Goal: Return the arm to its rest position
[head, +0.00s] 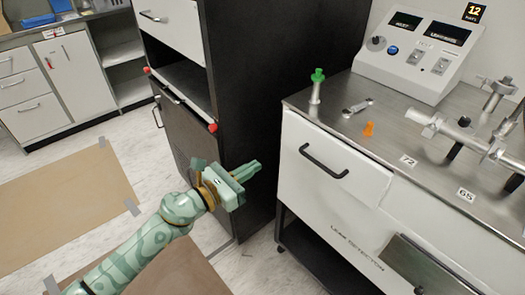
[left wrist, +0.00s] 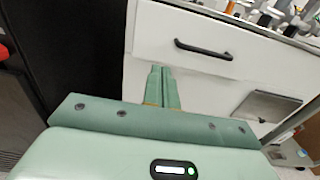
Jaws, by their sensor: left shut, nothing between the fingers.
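My left arm comes in from the bottom left of the head view. Its green gripper (head: 250,169) is shut and empty, held in the air in front of the gap between the black cabinet and the white leak detector cart. In the left wrist view the two fingers of the gripper (left wrist: 161,72) lie together and point toward the drawer front (left wrist: 220,75) below its black handle. I cannot tell the exact distance to the drawer, but no contact shows. My right gripper is in neither view.
The cart (head: 370,185) carries a control box (head: 420,55), a green-topped fitting (head: 317,85), an orange piece (head: 368,129) and metal pipework (head: 470,138). A tall black cabinet (head: 260,75) stands left of it. Brown floor mats (head: 65,200) lie on open floor at left.

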